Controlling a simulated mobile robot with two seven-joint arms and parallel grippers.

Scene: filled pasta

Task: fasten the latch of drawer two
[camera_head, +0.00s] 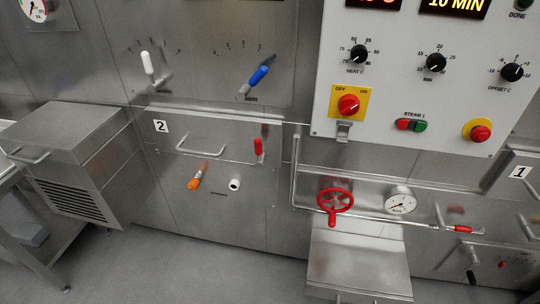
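Drawer two (215,135) is in the left-middle of the head view, marked with a "2" label (161,126). Its front looks flush with the steel panel, with a bar handle (200,152) across it. A red-handled lever (258,148), which looks like the latch, stands upright at the drawer's right edge. Whether it is engaged I cannot tell. Neither of my grippers shows in this view.
Below the drawer are an orange-handled part (195,181) and a white round knob (235,184). White (147,63) and blue (260,75) levers sit above. A steel cabinet (75,145) juts out at left. A red handwheel (335,201) and steel box (358,262) stand right. Floor between is clear.

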